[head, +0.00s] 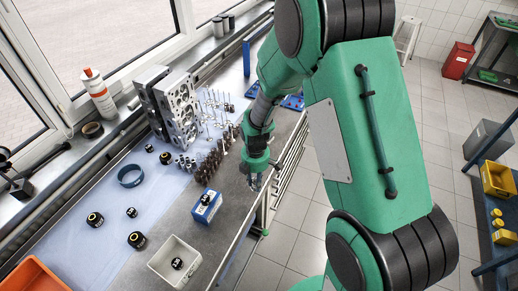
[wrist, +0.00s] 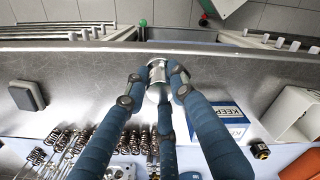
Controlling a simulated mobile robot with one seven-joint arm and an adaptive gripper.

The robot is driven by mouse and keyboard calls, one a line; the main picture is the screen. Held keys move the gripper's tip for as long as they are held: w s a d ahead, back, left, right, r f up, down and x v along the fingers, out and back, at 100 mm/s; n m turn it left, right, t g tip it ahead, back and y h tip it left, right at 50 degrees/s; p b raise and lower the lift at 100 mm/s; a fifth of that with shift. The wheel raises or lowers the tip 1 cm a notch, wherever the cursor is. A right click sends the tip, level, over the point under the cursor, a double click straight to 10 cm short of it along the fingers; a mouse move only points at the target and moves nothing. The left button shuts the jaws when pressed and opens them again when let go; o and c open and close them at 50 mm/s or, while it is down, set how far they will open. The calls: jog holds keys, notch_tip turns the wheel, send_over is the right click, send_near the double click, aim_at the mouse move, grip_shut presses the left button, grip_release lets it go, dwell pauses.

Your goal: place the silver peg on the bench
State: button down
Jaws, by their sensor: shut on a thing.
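The silver peg (wrist: 157,72) is a short, shiny metal cylinder in the wrist view, between the fingertips of my gripper (wrist: 155,85). The blue fingers of my gripper are shut on it and hide part of its sides. In the head view my gripper (head: 254,182) points down over the front edge area of the grey bench (head: 228,240), right of the blue-and-white box. The bench's bare metal strip (wrist: 85,75) also shows in the wrist view. I cannot tell whether the peg touches the bench.
The blue-and-white box (head: 206,208) and a white bin (head: 166,272) stand left of my gripper. Several springs and valves (head: 205,165) stand behind, near an engine block (head: 172,105). The bench edge is close by. A dark square block (wrist: 28,95) lies at left in the wrist view.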

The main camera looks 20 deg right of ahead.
jog(key=shift+f, duration=1)
jog(key=shift+w, duration=0.1)
jog(key=w, duration=0.5)
jog(key=w+f, duration=0.1)
jog(key=w, duration=0.4)
jog(key=w+p, duration=0.1)
jog(key=w, duration=0.5)
jog(key=shift+f, duration=0.25)
jog(key=shift+s, duration=0.1)
jog(key=shift+f, duration=1.75)
jog(key=shift+f, duration=0.15)
